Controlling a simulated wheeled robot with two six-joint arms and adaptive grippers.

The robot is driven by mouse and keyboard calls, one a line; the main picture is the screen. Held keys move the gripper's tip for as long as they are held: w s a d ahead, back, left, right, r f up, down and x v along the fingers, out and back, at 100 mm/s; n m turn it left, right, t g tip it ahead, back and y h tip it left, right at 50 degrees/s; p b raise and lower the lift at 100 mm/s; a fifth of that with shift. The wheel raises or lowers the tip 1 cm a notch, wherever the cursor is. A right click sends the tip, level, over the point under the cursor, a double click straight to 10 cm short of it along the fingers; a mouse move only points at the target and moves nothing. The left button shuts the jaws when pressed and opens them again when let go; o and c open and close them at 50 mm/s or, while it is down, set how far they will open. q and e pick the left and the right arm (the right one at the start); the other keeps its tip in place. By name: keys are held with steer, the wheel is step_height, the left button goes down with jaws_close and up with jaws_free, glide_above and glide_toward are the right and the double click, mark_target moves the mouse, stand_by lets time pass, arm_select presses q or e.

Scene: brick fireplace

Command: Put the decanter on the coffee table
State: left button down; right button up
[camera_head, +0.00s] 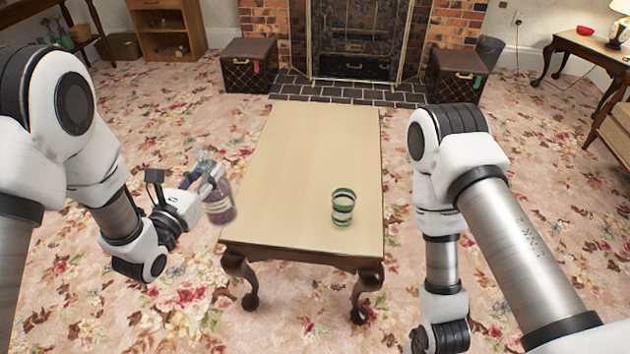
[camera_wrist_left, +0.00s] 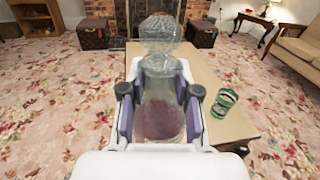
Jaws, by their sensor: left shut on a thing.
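The coffee table (camera_head: 310,150) has a pale wooden top and dark curved legs. My right arm is at the right of the head view; its gripper is out of frame.
A green-striped glass (camera_head: 343,207) stands near the table's front right; the rest of the tabletop is clear. Two dark chests (camera_head: 249,66) and (camera_head: 456,74) flank the fireplace (camera_head: 358,40). A side table (camera_head: 590,50) is at the right. Floral carpet surrounds the table.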

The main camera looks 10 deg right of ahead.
mark_target(230, 210)
arm_select(q)
steer(key=d+f+m+g+h+b, duration=0.1)
steer(key=f+b, duration=0.3)
steer(key=b, duration=0.1)
steer(key=f+m+g+h+b, duration=0.1)
steer(key=f+h+b, duration=0.1)
steer(key=f+b, duration=0.2)
steer(key=d+f+m+g+h+b, duration=0.1)
steer(key=f+m+h+b, duration=0.1)
steer(key=f+b, duration=0.2)
steer(key=shift+d+b, duration=0.3)
steer(key=shift+b, duration=0.65)
steer(key=w+d+f+b, duration=0.2)
steer(key=w+d, duration=0.2)
steer(key=w, duration=0.3)
steer(key=w+d+f+b, duration=0.2)
steer(key=w+d+b, duration=0.1)
steer(key=w, duration=0.3)
steer(key=shift+w+d+f, duration=0.35)
steer(key=shift+w+d, duration=0.05)
steer(key=c, duration=1.2)
jaws_free()
steer(key=shift+f, duration=0.25)
steer(key=shift+c, duration=0.2)
steer(key=o, duration=0.4)
steer(key=shift+r, duration=0.1)
